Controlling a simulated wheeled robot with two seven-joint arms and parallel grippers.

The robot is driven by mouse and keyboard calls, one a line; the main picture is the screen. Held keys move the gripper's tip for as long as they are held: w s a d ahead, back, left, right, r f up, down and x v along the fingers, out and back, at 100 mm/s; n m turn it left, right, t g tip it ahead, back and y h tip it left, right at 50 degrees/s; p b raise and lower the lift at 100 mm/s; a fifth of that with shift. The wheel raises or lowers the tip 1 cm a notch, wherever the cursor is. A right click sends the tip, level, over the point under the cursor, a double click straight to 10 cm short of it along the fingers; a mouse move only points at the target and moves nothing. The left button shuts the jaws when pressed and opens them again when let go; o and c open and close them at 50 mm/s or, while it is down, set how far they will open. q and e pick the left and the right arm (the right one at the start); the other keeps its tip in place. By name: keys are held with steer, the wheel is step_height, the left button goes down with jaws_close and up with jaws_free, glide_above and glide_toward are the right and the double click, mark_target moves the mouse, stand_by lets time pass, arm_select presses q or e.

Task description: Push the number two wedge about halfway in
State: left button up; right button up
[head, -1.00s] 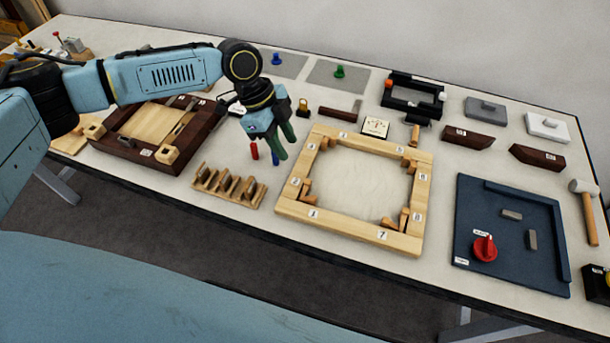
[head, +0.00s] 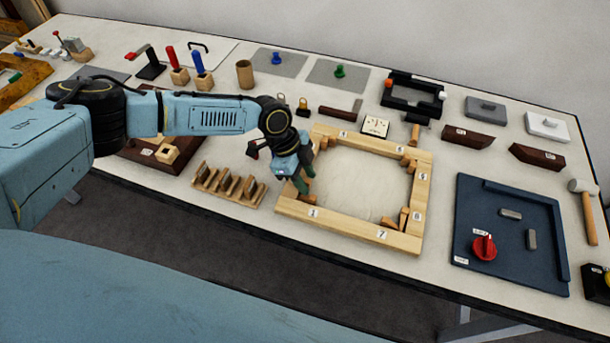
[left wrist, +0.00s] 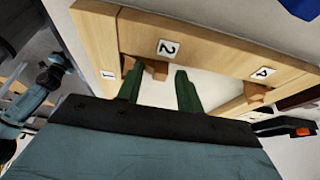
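The light wooden frame (head: 345,229) lies on the bench, with numbered tags and small wedges along its inner edges. In the left wrist view, the number two tag (left wrist: 168,48) is on the frame bar, and a brown wedge (left wrist: 157,71) sits just below it at the inner edge. My left gripper (head: 302,186) is low over the left bar in the head view, hiding much of the wedges there. In the left wrist view its green fingers (left wrist: 158,67) are apart, with the wedge showing between their tips. Contact cannot be told. My right gripper is not in view.
A wooden rack (head: 228,186) with several upright pieces stands left of the frame. A dark blue tray (head: 502,222) with a red knob (head: 484,247) is to the right. The frame's middle is clear bench.

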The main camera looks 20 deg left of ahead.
arm_select(q)
jaws_close()
steer(key=shift+s, duration=0.1)
steer(key=shift+s+p, duration=0.4)
steer(key=shift+s, duration=0.05)
jaws_free()
steer(key=shift+r, duration=0.1)
steer(key=v, duration=1.3)
steer(key=shift+r, duration=0.15)
